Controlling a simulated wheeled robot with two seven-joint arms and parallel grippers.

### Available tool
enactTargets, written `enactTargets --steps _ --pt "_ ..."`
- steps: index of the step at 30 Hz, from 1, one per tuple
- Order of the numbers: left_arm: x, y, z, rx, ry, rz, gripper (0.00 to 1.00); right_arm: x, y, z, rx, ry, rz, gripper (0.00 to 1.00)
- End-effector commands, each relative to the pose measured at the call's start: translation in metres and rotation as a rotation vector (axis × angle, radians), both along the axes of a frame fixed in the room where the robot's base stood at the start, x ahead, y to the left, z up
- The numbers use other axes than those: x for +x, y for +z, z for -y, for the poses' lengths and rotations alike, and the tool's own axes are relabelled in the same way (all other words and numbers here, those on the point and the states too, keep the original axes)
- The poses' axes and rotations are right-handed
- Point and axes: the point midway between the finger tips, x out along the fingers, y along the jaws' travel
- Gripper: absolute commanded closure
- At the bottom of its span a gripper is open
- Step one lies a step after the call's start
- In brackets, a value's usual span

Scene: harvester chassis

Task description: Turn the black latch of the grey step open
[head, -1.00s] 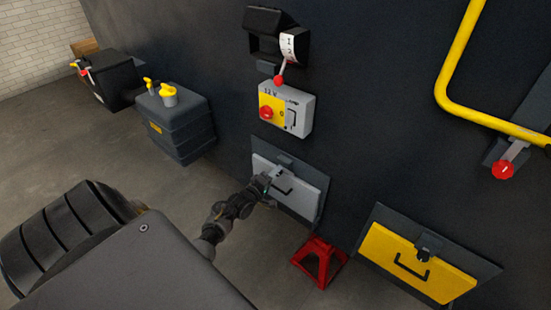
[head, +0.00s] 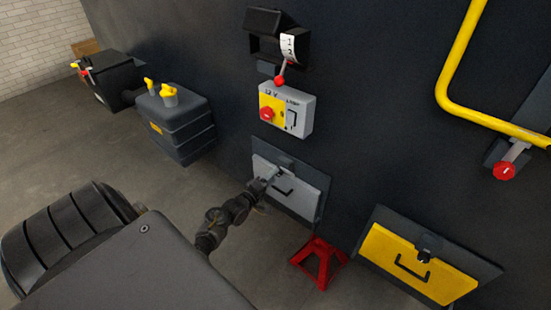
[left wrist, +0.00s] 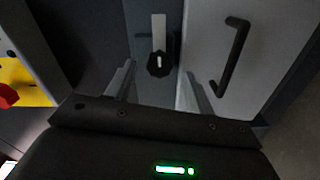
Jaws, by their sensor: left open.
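The grey step (head: 305,198) is a light grey panel with a black handle on a dark plate, low on the dark wall. In the left wrist view the black latch (left wrist: 159,64) is a dark rounded knob with a pale slot, just below a light grey strip. My left gripper's fingers (left wrist: 158,76) are open, one on either side of the latch. I cannot tell whether they touch it. My right gripper is not in view.
The black handle (left wrist: 235,55) is right of the latch. A grey and yellow switch box (head: 299,112) with a red knob is above the step. A red stand (head: 319,261) is below it. A yellow step (head: 400,256) with its own latch is at lower right.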

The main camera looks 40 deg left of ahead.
Motion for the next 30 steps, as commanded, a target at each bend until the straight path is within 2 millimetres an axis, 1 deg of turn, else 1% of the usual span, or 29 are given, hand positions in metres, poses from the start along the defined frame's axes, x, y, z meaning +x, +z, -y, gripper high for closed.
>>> enactTargets --steps 1,6,9,12,17,30 --pt "-0.012 -0.002 0.001 0.000 0.001 -0.003 0.47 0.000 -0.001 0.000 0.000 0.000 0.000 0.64" --pt "-0.046 -0.002 0.001 0.000 0.001 -0.003 0.47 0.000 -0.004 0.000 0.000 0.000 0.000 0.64" --pt "-0.062 -0.002 0.002 -0.001 0.000 -0.002 0.47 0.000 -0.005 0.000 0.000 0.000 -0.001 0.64" --pt "-0.073 -0.001 0.002 0.000 0.000 -0.001 0.47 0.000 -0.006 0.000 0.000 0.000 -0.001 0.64" --pt "-0.081 0.000 0.002 0.000 0.000 -0.001 0.47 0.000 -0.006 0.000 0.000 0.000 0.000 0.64" --pt "-0.081 0.000 0.002 -0.001 0.000 -0.001 0.47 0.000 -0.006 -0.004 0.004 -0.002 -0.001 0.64"
